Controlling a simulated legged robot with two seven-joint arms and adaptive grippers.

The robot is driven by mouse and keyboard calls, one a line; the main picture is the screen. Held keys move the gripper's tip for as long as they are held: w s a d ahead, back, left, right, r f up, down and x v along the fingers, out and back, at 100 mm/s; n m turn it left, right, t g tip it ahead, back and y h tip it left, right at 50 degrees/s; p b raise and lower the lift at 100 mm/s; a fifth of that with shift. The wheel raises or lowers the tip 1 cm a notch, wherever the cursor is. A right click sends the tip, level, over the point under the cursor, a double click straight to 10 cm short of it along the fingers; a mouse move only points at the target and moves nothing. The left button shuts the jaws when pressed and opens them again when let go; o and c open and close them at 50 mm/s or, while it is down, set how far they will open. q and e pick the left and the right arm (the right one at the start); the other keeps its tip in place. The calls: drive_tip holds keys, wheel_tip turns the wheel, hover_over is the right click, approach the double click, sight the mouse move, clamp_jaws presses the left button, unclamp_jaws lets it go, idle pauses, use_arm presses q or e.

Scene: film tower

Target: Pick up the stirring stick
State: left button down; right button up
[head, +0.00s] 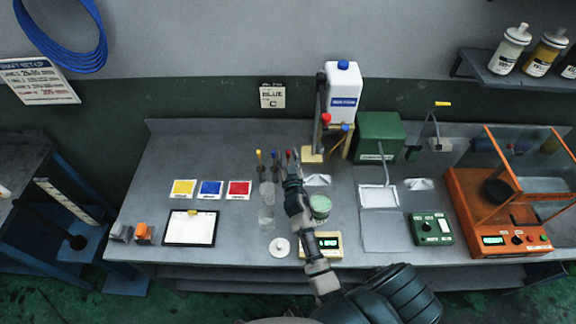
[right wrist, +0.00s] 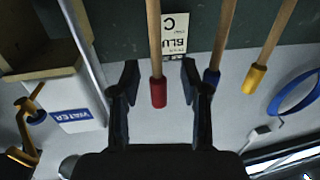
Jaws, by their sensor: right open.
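Several wooden sticks with coloured ends stand upright at the back of the bench in the head view: a red-tipped one (head: 290,155), a blue-tipped one (head: 273,155) and a yellow-tipped one (head: 259,155). My right gripper (head: 292,178) is at the red-tipped stick. In the right wrist view, my right gripper (right wrist: 159,78) is open, with the red-tipped stick (right wrist: 155,50) between its fingers and visible gaps on both sides. The blue-tipped stick (right wrist: 222,40) passes close by one finger, and the yellow-tipped stick (right wrist: 272,45) stands farther right. My left gripper is not in view.
Clear beakers (head: 266,195) stand left of my right arm. A green-topped jar (head: 320,206) and a scale (head: 320,245) are close on its right. A water container (head: 343,92) stands behind to the right. Colour cards (head: 211,188) lie to the left.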

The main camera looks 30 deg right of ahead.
drive_tip(key=shift+s+a, duration=0.1)
drive_tip(key=shift+a, duration=0.05)
drive_tip(key=shift+a+r, duration=0.15)
drive_tip(key=c, duration=0.8)
drive_tip(key=shift+d, duration=0.4)
clamp_jaws()
